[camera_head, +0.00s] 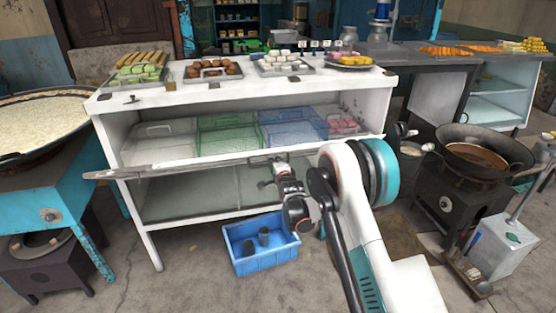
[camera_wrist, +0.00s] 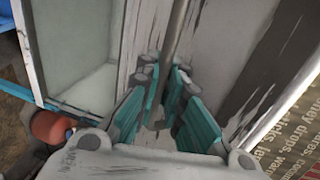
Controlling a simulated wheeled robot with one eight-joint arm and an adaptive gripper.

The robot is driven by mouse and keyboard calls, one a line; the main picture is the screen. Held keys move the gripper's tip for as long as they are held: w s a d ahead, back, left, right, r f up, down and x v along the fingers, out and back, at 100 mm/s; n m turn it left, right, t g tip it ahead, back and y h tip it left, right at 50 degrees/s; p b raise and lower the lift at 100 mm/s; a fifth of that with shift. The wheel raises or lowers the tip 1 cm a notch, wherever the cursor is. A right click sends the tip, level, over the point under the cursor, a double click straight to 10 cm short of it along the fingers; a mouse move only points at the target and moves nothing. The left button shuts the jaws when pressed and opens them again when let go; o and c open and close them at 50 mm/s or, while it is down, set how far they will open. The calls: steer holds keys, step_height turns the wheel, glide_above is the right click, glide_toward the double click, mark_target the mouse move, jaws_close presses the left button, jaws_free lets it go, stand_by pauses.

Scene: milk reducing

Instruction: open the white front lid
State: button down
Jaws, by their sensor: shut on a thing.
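The white front lid (camera_head: 190,164) belongs to the white counter (camera_head: 255,90). It shows as a narrow, worn strip across the counter's front, seen nearly edge-on. Above it the upper compartment is uncovered. My gripper (camera_head: 272,168) is at the strip, right of its middle. In the wrist view, the teal fingers of my gripper (camera_wrist: 160,110) are closed around a thin grey edge (camera_wrist: 176,32) that runs up between them. The worn white panel of the lid (camera_wrist: 222,50) lies beside that edge. The exact contact at the fingertips is partly hidden.
Clear, green and blue bins (camera_head: 228,133) stand in the upper compartment. Food trays (camera_head: 212,78) stand on the counter top. A blue crate (camera_head: 262,262) with dark cups is on the floor below. A wok (camera_head: 475,155) on a stove stands at right, a large pan (camera_head: 40,115) at left.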

step_height(320, 180, down, 15)
steer(key=s+t+b, duration=0.1)
steer(key=s, duration=0.1)
steer(key=shift+d, duration=0.3)
steer(key=shift+s+f+t+y, duration=0.1)
steer(key=shift+t+y, duration=0.2)
steer(key=c, duration=1.7)
jaws_free()
steer(key=v, duration=0.7)
